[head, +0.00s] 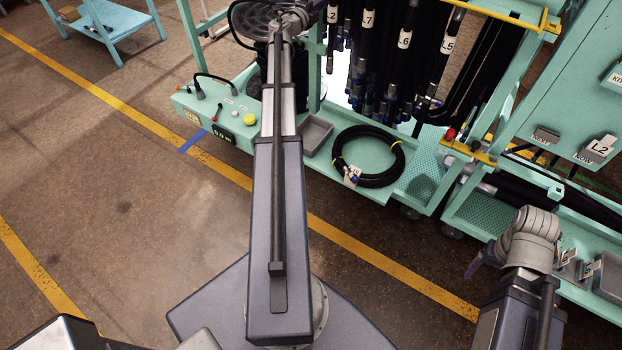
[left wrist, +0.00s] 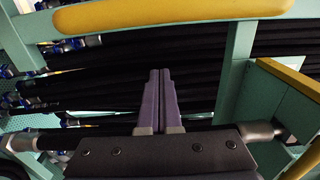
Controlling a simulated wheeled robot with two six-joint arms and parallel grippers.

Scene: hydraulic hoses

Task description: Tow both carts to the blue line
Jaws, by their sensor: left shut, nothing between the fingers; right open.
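A teal cart (head: 415,190) with hanging black hoses labelled L7, L6 and L5 stands at the upper middle of the head view. A second teal cart (head: 467,212) stands to its right. A short blue line (head: 193,141) is on the floor, left of the first cart. My left arm reaches up the middle of the head view; its fingers are hidden there. In the left wrist view, my left gripper (left wrist: 160,74) is shut and empty, pointing at black hoses (left wrist: 100,85) below a yellow bar (left wrist: 170,14). My right gripper (head: 476,262) is open and empty beside the second cart.
A coiled black hose (head: 368,180) and a grey tray (head: 314,134) lie on the first cart's deck. A control panel (head: 222,122) with buttons sits at its left end. Yellow floor lines (head: 390,262) run diagonally. Floor at left (head: 110,190) is free. A blue table (head: 110,18) stands behind.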

